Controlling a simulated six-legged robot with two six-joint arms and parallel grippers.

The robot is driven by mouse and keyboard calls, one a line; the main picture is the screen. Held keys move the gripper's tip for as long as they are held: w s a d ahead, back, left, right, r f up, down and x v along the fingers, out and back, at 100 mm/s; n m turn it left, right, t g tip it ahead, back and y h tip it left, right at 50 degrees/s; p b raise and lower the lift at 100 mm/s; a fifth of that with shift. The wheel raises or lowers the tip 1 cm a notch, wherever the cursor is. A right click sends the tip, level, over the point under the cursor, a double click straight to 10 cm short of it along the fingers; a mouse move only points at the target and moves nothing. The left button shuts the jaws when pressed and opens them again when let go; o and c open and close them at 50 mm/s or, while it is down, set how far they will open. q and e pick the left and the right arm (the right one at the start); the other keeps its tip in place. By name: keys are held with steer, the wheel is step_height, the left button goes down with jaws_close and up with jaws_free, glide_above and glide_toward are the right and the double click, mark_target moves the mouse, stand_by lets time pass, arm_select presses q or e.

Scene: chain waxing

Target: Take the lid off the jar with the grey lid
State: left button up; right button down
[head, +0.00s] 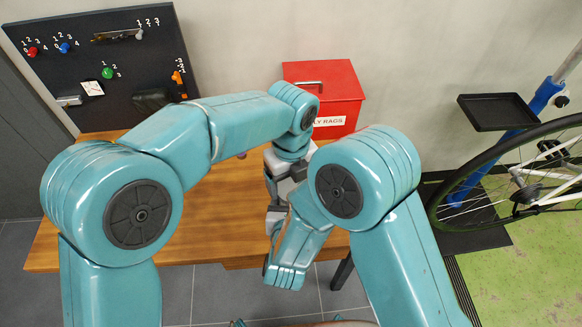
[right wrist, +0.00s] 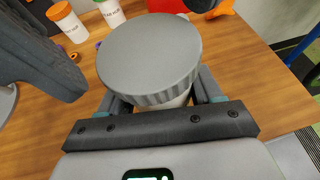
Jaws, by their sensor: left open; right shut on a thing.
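The grey lid (right wrist: 150,52) fills the top middle of the right wrist view, ribbed at its edge. It sits on a pale jar (right wrist: 178,101), of which only a sliver shows. My right gripper (right wrist: 160,100) is shut on the jar, its fingers on both sides below the lid. In the head view my left gripper (head: 277,195) hangs over the table's front part, open, partly hidden by my right arm. A dark grey part (right wrist: 42,50), probably of my left gripper, stands left of the lid in the right wrist view. The jar is hidden in the head view.
The wooden table (head: 200,225) holds a red rag box (head: 330,85) at the back. A dark pegboard (head: 100,65) is behind left; a bicycle wheel (head: 515,180) is right.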

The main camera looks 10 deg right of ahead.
arm_select(q)
steer(key=shift+f, duration=0.6)
steer(key=shift+c, duration=0.4)
steer(key=c, duration=0.8)
steer(key=o, duration=1.1)
